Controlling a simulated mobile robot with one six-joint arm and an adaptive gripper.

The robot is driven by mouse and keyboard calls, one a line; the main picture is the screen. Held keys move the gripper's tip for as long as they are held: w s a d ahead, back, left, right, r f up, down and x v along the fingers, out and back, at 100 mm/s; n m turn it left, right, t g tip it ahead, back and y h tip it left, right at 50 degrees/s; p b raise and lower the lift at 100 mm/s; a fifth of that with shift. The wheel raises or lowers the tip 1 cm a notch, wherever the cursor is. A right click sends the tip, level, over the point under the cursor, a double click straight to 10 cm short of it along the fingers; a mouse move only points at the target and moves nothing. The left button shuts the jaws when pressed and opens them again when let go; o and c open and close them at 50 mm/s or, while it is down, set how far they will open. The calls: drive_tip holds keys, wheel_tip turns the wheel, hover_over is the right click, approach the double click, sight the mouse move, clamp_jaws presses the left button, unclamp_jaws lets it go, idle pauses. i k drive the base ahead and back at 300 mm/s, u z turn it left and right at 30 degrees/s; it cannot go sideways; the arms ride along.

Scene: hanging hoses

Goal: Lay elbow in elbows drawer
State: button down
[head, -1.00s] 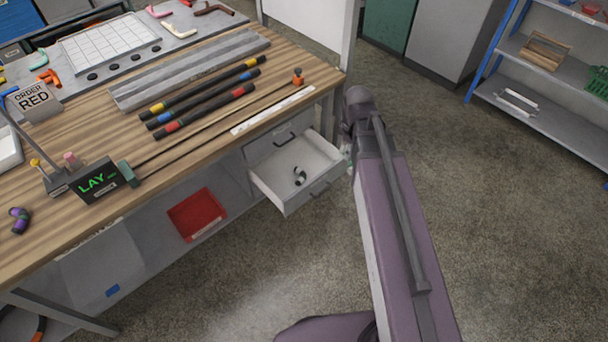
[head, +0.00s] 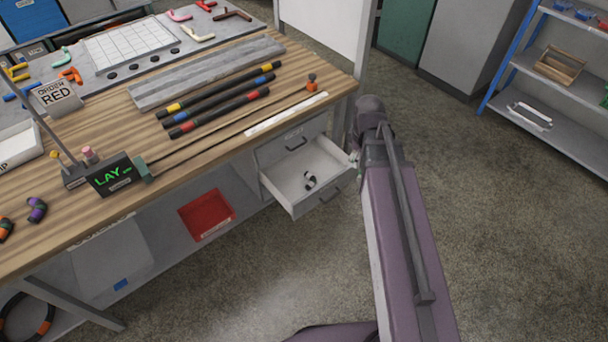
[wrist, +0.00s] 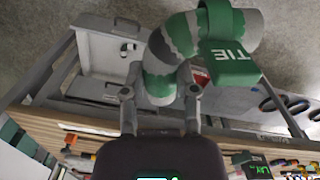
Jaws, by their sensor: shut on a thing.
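My gripper (wrist: 160,95) is shut on a grey and green banded elbow (wrist: 180,36) in the wrist view. In the head view my arm hides most of the gripper and the elbow. The elbows drawer (head: 283,188) is pulled open under the bench's right end, just left of my arm. A small black and white piece (head: 310,180) lies inside it. The drawer also shows at the upper left of the wrist view (wrist: 88,52), beside the held elbow and apart from it.
The wooden bench (head: 215,160) carries several banded hoses (head: 215,112) and a black sign reading LAY (head: 112,174). A purple and green elbow (head: 37,210) lies near its front edge. A red bin (head: 207,215) sits on the lower shelf. Floor right of my arm is clear.

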sight(328, 174)
drive_tip(key=u, duration=0.05)
drive_tip(key=i, duration=0.9)
drive_tip(key=z, duration=0.05)
